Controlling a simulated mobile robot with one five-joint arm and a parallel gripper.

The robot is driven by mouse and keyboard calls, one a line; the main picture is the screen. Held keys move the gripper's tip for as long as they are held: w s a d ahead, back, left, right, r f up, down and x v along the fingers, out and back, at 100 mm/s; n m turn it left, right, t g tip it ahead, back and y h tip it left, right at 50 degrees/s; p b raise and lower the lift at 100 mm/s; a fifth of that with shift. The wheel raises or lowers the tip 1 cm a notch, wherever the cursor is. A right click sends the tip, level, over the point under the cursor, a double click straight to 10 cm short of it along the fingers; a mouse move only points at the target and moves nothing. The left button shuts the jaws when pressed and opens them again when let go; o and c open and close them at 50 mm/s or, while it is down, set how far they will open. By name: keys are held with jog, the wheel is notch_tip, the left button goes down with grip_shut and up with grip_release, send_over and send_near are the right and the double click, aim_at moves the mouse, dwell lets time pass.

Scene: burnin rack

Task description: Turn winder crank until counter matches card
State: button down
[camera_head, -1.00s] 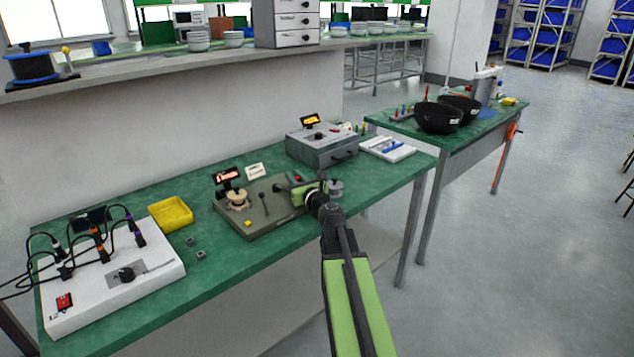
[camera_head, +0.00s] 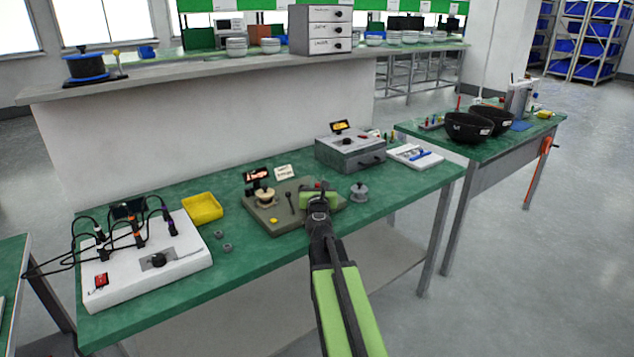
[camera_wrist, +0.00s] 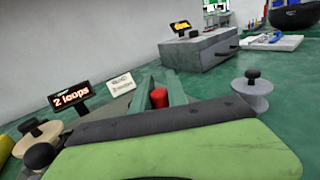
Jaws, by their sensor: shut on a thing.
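The winder has an olive base (camera_head: 268,222) on the green bench, with a tan spool (camera_head: 263,196) and a black-knobbed lever (camera_head: 290,203). Its counter (camera_wrist: 69,95) stands at the back and reads "2 loops" in the wrist view. The white card (camera_wrist: 121,83) stands beside it, its print too small to read surely; it also shows in the head view (camera_head: 283,171). My gripper (camera_head: 318,192) is over the base's right part. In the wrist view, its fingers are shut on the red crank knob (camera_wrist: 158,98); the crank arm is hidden.
A loose grey spool (camera_head: 359,192) stands right of the winder. A grey box (camera_head: 350,153) is behind it and a white tray (camera_head: 414,156) lies further right. A yellow bin (camera_head: 202,209) and a white cable panel (camera_head: 145,268) are at left.

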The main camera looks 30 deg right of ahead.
jog(key=shift+w+a+h, duration=0.1)
jog(key=shift+a+h, duration=0.1)
jog(key=shift+h, duration=0.1)
jog(key=c, duration=1.4)
grip_release()
jog(key=shift+f, duration=0.1)
jog(key=shift+o, duration=0.5)
jog(key=shift+d, duration=0.15)
